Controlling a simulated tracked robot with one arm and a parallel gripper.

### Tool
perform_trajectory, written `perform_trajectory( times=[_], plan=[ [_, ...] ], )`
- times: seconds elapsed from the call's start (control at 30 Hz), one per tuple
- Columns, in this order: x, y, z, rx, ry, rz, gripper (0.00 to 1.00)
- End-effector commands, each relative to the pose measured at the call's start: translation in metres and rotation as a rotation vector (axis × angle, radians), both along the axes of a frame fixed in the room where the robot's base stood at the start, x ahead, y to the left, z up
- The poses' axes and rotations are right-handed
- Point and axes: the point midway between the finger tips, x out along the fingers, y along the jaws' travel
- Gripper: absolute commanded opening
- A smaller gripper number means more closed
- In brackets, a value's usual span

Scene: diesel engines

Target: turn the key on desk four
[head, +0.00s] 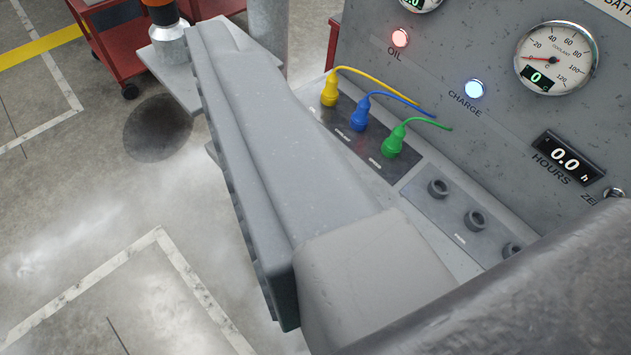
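A grey control desk fills the right side of the head view, with an upright panel (480,135) and a lower shelf. No desk number shows, and I see no key that I can make out. A small silver fitting (615,192) at the right edge is cut off, and I cannot tell what it is. A long grey jaw of my gripper (215,45), ridged along its left edge, crosses the middle of the view and hides part of the desk's front.
Yellow, blue and green plugs (359,118) with leads stand on the shelf beside empty dark sockets (475,219). The panel has a coolant gauge (556,58), an hours display (568,156) and lit oil and charge lamps. A red cart (118,45) stands behind; the left floor is open.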

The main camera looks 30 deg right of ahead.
Motion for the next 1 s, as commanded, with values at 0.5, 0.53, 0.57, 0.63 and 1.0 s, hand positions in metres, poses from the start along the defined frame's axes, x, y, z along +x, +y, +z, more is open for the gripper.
perform_trajectory(
  times=[0.5, 0.53, 0.57, 0.63, 1.0],
  plan=[
    [0.123, -0.085, -0.158, 0.071, 0.443, -0.122, 0.58],
    [0.129, -0.091, -0.170, 0.077, 0.472, -0.132, 0.58],
    [0.134, -0.097, -0.183, 0.083, 0.504, -0.143, 0.58],
    [0.144, -0.112, -0.214, 0.095, 0.580, -0.169, 0.58],
    [0.163, -0.177, -0.343, 0.152, 0.879, -0.295, 0.58]
  ],
)
